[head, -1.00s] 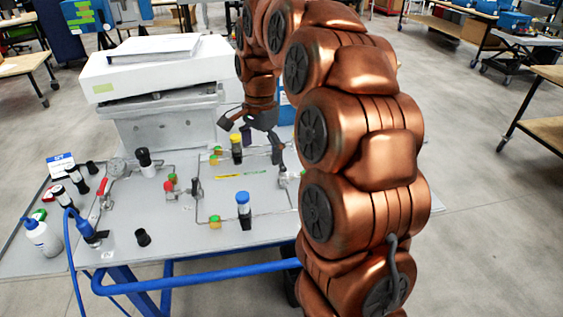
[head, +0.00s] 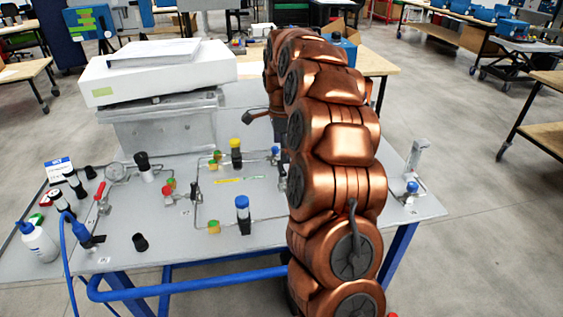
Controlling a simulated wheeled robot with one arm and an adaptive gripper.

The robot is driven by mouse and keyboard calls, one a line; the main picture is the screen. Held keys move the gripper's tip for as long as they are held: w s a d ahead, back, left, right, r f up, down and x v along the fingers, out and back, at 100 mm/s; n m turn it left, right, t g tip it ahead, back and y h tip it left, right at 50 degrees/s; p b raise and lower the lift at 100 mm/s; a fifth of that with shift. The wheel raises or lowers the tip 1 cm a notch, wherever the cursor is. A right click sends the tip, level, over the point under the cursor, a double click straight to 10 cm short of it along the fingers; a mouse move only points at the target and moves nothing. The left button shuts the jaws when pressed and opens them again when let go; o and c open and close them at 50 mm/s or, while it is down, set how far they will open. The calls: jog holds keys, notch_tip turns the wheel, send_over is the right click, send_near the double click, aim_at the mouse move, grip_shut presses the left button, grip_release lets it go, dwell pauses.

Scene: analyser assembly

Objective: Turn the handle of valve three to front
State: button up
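A grey panel table (head: 150,235) carries thin metal tubing with several valves and fittings. I cannot read which one is valve three. A small blue-topped fitting (head: 276,151) shows just left of my arm. Another blue-topped fitting (head: 411,187) stands at the table's right end. A red-handled valve (head: 101,192) is at the left. My gripper (head: 258,115) is mostly hidden behind my copper-coloured arm. One dark finger sticks out to the left above the table's back part. Its opening and anything between its fingers are hidden.
A white analyser box (head: 155,80) on a grey block stands at the back left. Upright yellow-topped (head: 236,153) and blue-topped (head: 243,214) cylinders stand mid-table. A white bottle (head: 38,242) is at the left edge. The right end is mostly clear.

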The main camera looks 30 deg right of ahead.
aim_at(281, 167)
notch_tip(281, 167, down, 5)
jog(key=shift+r+p, duration=0.1)
jog(key=shift+p, duration=0.2)
jog(key=shift+c, duration=0.2)
jog(key=c, duration=1.1)
jog(key=shift+c, duration=0.2)
